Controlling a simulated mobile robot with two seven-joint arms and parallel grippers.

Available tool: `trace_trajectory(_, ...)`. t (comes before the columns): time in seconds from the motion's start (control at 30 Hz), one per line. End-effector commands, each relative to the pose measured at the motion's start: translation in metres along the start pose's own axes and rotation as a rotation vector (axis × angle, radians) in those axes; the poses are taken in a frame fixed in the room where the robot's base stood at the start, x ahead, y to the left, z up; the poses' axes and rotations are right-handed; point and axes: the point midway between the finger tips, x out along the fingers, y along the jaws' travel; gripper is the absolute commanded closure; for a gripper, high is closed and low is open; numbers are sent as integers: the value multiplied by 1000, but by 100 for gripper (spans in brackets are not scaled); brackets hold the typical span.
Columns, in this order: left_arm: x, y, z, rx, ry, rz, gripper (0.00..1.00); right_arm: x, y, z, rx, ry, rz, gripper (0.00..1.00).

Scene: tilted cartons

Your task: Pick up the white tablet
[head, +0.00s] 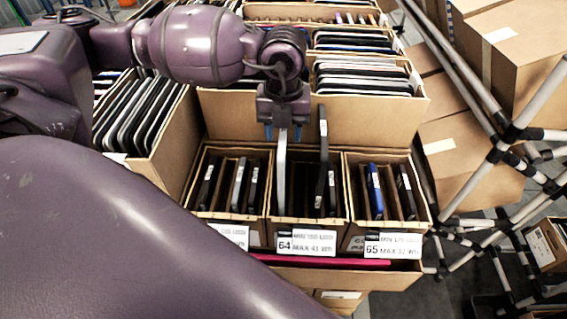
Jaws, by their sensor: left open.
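The white tablet (281,180) stands on edge, nearly upright, in the middle carton (308,229) labelled 64. It rises well above the carton's rim. My left gripper (283,132) points down from above, its blue-tipped fingers open. The top of the tablet shows between the two fingers. I cannot tell whether either finger touches it. A dark tablet (322,150) also sticks up tall just right of it in the same carton. My right gripper is not in view.
Small cartons with dark devices stand on the left (230,212) and right (387,222). Larger cartons of tablets are behind (340,121) and at the left (160,168). A grey tube frame (480,182) and closed boxes (517,55) fill the right side.

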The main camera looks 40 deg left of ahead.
Motion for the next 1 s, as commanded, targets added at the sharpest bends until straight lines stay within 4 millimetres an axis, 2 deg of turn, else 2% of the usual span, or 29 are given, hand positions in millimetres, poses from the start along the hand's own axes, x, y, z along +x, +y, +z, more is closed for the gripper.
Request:
trace_trajectory(0.2, 21, 0, 0, -1, 0, 0, 54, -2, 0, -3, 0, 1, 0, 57)
trace_trajectory(0.47, 23, 0, 0, -1, -1, 0, 54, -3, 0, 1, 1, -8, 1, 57)
trace_trajectory(0.77, 23, 0, 0, -1, -1, 0, 100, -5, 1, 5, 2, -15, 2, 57)
trace_trajectory(1.0, 22, 0, 1, -1, -2, -2, 100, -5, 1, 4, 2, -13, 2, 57)
